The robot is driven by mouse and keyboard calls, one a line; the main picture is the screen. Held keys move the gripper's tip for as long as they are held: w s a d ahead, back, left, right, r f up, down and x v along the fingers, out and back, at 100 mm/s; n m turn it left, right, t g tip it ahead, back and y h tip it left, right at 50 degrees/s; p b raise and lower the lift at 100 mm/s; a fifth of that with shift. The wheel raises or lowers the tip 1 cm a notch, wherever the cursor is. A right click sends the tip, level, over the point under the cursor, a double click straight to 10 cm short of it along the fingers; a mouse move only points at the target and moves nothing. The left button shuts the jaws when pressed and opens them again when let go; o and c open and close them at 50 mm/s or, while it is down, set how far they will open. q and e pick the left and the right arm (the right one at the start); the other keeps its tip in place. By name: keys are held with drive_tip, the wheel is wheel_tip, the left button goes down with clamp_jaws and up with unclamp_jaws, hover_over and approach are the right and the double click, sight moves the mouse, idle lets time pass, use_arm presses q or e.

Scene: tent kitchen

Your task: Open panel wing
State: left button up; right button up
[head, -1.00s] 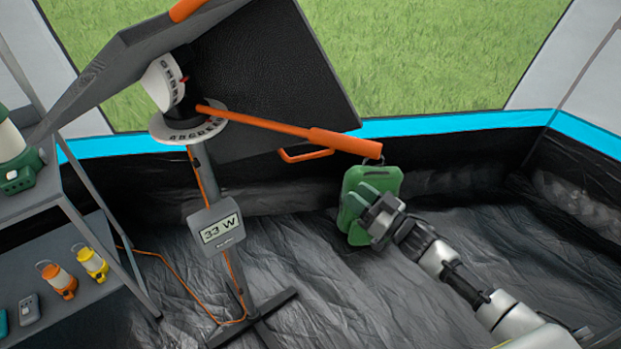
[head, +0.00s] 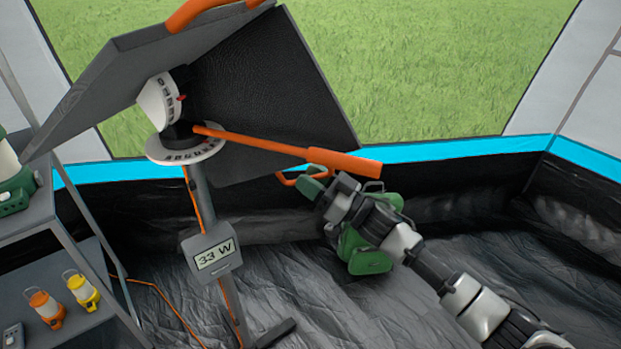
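A folding panel stands on a post, with a grey wing (head: 110,85) tilted on the left and a dark wing (head: 270,80) on the right. An orange handle (head: 205,12) is on the grey wing's top edge. A small orange handle (head: 288,179) is at the dark wing's lower edge. A long orange bar (head: 270,145) reaches right from the dial hub. My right gripper (head: 312,181), with green fingers, is at the small handle, below the bar. Its fingertips overlap the handle's right end; contact and finger gap are unclear. My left gripper is out of view.
The post carries white dials (head: 187,150) and a display (head: 213,252) reading 33 W. A shelf (head: 45,275) with orange and yellow lanterns stands at left. Open floor lies around the post.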

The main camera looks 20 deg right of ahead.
drive_tip(key=shift+w+a, duration=0.1)
drive_tip(key=shift+a, duration=0.05)
drive_tip(key=shift+c, duration=0.3)
clamp_jaws()
